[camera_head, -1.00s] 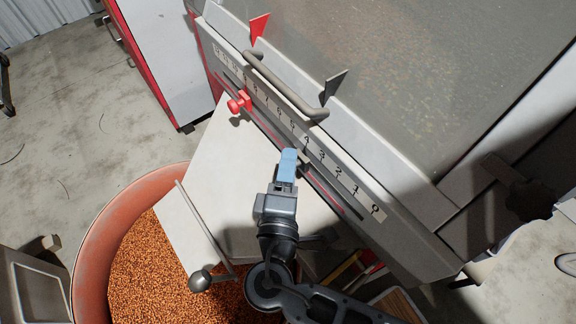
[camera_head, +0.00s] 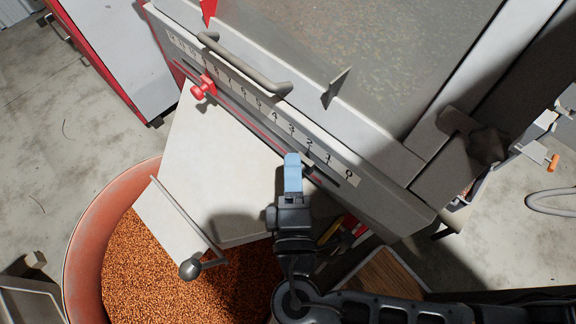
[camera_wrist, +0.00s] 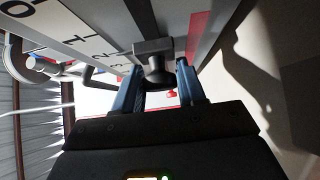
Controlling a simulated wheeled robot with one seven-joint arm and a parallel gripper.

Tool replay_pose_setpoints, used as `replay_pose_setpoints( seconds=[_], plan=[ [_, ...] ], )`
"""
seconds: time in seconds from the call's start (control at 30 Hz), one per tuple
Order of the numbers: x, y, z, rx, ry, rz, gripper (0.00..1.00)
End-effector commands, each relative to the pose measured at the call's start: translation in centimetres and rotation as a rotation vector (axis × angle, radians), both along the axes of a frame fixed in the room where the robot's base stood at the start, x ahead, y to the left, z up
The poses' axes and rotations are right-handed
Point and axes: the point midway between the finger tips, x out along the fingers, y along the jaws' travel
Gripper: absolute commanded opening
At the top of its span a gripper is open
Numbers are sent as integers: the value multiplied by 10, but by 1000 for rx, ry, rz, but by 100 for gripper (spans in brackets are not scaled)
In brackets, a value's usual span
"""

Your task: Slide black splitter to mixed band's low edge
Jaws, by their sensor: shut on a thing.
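My gripper (camera_head: 292,158) is at the slotted rail on the front of the grey machine, near the 2 on its number scale (camera_head: 270,113). In the wrist view its blue fingers (camera_wrist: 160,88) are shut on the dark knob of the black splitter (camera_wrist: 155,67). In the head view the fingers hide most of this knob. The black splitter's dark upright fin (camera_head: 337,87) stands on the deck beyond the rail. Speckled material covers the deck (camera_head: 330,35); I cannot make out the mixed band's edges.
A red splitter knob (camera_head: 203,86) sits farther left on the same rail, with its red fin (camera_head: 209,12) above. A grey handle bar (camera_head: 245,65) runs above the scale. A pale chute plate (camera_head: 205,170) lies below, over an orange tub (camera_head: 85,235) of grain.

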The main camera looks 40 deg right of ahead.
Motion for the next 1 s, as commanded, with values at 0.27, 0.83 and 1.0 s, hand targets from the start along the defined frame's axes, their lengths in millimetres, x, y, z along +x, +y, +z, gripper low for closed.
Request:
replay_pose_setpoints(
  seconds=[0.27,0.83,1.0],
  plan=[
    [0,0,-1,1,1,1,60],
    [-34,27,-3,1,2,3,60],
    [-53,41,-2,1,1,2,60]
  ],
)
